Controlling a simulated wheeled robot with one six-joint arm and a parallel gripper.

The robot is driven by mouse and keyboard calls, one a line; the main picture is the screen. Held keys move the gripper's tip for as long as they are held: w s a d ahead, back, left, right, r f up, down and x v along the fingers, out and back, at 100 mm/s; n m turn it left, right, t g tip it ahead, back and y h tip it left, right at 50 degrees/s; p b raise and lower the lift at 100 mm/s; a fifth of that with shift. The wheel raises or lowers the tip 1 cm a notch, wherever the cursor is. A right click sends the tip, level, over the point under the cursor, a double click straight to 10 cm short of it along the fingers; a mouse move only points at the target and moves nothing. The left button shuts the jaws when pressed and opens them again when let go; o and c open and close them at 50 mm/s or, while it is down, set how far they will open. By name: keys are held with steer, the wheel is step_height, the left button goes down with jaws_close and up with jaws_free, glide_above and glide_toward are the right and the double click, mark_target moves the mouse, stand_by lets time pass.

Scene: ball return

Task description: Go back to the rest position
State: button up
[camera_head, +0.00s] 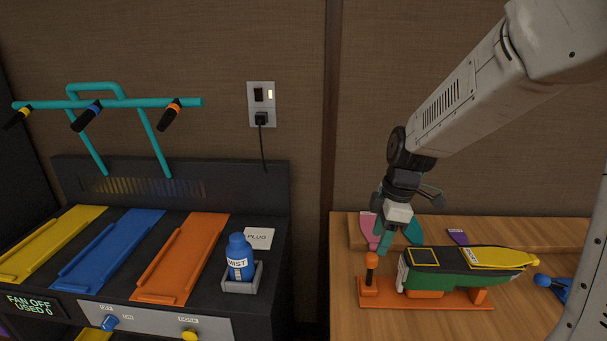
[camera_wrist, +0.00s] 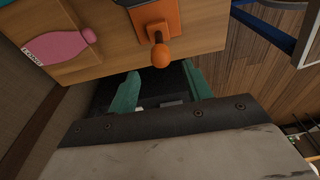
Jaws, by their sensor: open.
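My gripper (camera_head: 381,241) hangs at the end of my arm over the left part of the wooden table (camera_head: 345,320) in the head view. Its teal fingers point down, close to an orange ball-topped knob (camera_head: 371,262) on an orange stand (camera_head: 430,299). In the wrist view the two fingers of my gripper (camera_wrist: 163,82) are spread with nothing between them. The knob (camera_wrist: 160,56) shows beyond the fingertips there, apart from them. A green and black shoe-like body (camera_head: 450,272) lies on the stand, with a yellow pin-shaped piece (camera_head: 500,258) on top.
A dark console (camera_head: 110,283) with yellow, blue and orange lanes stands left. A blue mist bottle (camera_head: 239,258) sits in its holder. A wall outlet (camera_head: 262,104) has a plug in it. A pink pin-shaped piece (camera_wrist: 60,46) lies on the table; a blue object (camera_head: 553,289) is at right.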

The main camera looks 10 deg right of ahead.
steer(key=shift+s+m, duration=0.1)
steer(key=shift+m, duration=0.4)
steer(key=s+r+m, duration=0.3)
steer(key=s+m, duration=0.1)
steer(key=s, duration=0.4)
steer(key=s+r+m+h, duration=0.1)
steer(key=s+r+m, duration=0.3)
steer(key=s, duration=0.4)
steer(key=s+r+m+t, duration=0.1)
steer(key=s+r+m, duration=0.3)
steer(key=s+m, duration=0.2)
steer(key=shift+s+a+h, duration=0.4)
steer(key=shift+s, duration=0.65)
stand_by(0.6)
